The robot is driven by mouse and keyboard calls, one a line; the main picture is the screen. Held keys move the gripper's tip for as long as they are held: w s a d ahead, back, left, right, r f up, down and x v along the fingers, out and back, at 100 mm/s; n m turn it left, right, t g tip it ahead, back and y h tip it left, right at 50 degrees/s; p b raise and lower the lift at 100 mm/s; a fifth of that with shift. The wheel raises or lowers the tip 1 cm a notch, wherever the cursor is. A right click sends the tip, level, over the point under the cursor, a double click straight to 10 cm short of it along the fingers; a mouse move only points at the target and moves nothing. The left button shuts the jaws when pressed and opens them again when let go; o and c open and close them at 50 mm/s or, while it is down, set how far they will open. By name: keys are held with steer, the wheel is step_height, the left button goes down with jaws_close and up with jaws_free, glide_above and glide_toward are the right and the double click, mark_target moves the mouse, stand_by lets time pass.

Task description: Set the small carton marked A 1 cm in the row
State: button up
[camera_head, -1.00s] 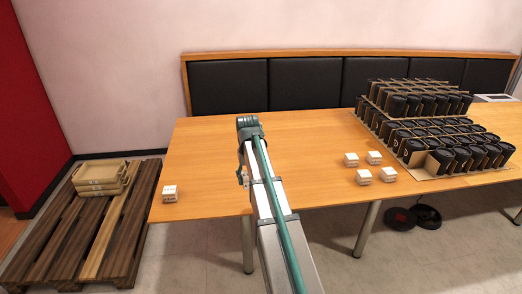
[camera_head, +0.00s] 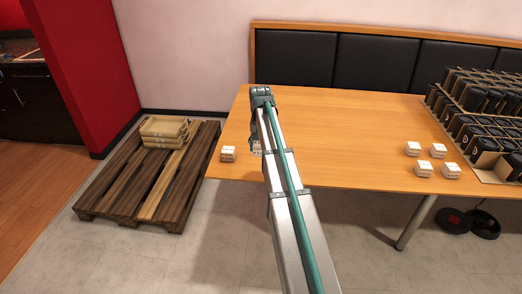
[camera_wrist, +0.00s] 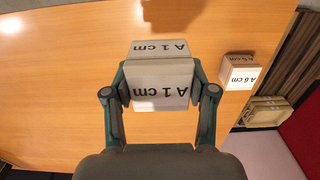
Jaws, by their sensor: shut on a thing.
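The small carton marked A 1 cm (camera_wrist: 158,86) is white with black print and sits between the fingers of my gripper (camera_wrist: 160,76) in the wrist view. My gripper is shut on its two sides. Its label appears on two faces, upside down in this view. In the head view a sliver of the carton (camera_head: 256,147) shows beside my arm, close to the table's front left. I cannot tell whether it touches the tabletop. A second white carton (camera_head: 227,153) stands to its left, apart from it; in the wrist view this carton (camera_wrist: 240,72) seems to read A 6 cm.
Several white cartons (camera_head: 413,149) stand at the right of the wooden table (camera_head: 340,150), with dark cups in racks (camera_head: 480,120) beyond. A pallet (camera_head: 120,185) with stacked tan trays (camera_head: 165,130) lies left of the table. The table's middle is clear.

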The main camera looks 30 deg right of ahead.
steer(key=w+f, duration=0.2)
steer(key=w, duration=0.3)
steer(key=p, duration=0.1)
glide_above(255, 160)
steer(key=f, duration=0.4)
steer(key=shift+s+f, duration=0.15)
steer(key=shift+s, duration=0.2)
steer(key=shift+w+f, duration=0.2)
steer(key=shift+f, duration=0.1)
steer(key=shift+w+f+p, duration=0.15)
steer(key=shift+f+p, duration=0.3)
steer(key=shift+f, duration=0.5)
steer(key=shift+w+f+p, duration=0.1)
steer(key=shift+f+p, duration=0.3)
steer(key=shift+f, duration=0.5)
steer(key=shift+f, duration=0.1)
steer(key=o, duration=1.2)
step_height(255, 160, up, 12)
steer(key=b, duration=0.2)
